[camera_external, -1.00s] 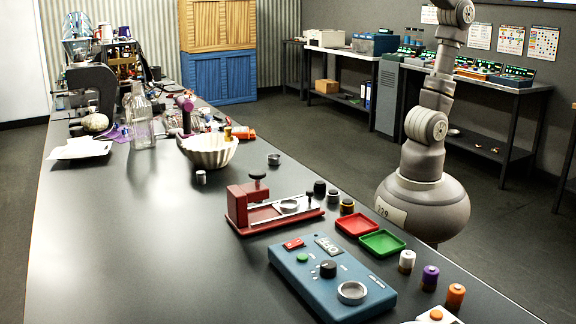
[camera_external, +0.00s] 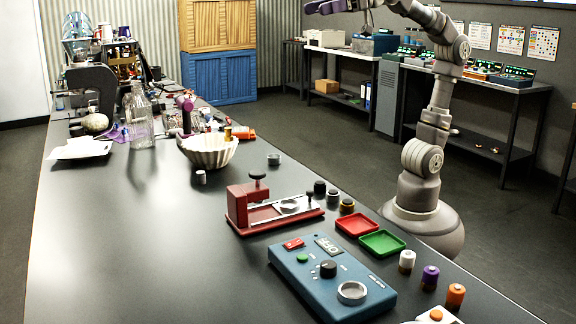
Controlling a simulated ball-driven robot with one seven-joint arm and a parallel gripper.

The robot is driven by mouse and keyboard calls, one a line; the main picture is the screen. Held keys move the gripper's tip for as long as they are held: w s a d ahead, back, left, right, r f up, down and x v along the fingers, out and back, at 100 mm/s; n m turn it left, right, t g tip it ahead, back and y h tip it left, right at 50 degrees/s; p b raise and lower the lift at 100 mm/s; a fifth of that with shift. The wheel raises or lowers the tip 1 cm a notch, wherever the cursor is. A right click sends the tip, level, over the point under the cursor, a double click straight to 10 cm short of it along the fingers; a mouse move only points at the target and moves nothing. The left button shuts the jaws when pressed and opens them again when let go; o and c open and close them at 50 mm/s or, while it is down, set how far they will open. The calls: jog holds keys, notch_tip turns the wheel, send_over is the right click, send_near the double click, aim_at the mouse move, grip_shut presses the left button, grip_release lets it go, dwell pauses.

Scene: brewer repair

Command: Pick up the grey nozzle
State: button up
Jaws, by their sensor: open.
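A smaller pale grey cylinder (camera_external: 201,177) stands in front of the bowl. Small dark caps (camera_external: 320,187) and a gold-banded one (camera_external: 347,206) stand right of the red press. My arm is raised behind the bench and reaches left past the top edge.
The red press (camera_external: 243,208), red tray (camera_external: 357,224), green tray (camera_external: 382,243) and blue control box (camera_external: 318,285) fill the bench's right side. The white bowl (camera_external: 208,150) and a glass bottle (camera_external: 140,118) stand farther back. The bench's front left is clear.

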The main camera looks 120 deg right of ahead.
dwell(0.3)
jog(key=w+d+f+m+g+h+p, duration=0.15)
jog(key=w+d+f+p, duration=0.3)
jog(key=w, duration=0.45)
jog(key=m+g+h+p, duration=0.4)
jog(key=m+g+p, duration=0.6)
jog(key=g+p, duration=0.1)
send_over(201, 172)
jog(key=s+a, duration=0.1)
jog(key=a, duration=0.3)
notch_tip(201, 172, down, 39)
jog(key=shift+t+y, duration=0.25)
jog(key=x, duration=0.2)
jog(key=b+x, duration=0.1)
jog(key=x, duration=0.2)
jog(key=s+d+b+x, duration=0.1)
jog(key=x, duration=0.2)
jog(key=shift+s+r, duration=0.1)
jog(key=shift+r, duration=0.1)
grip_shut()
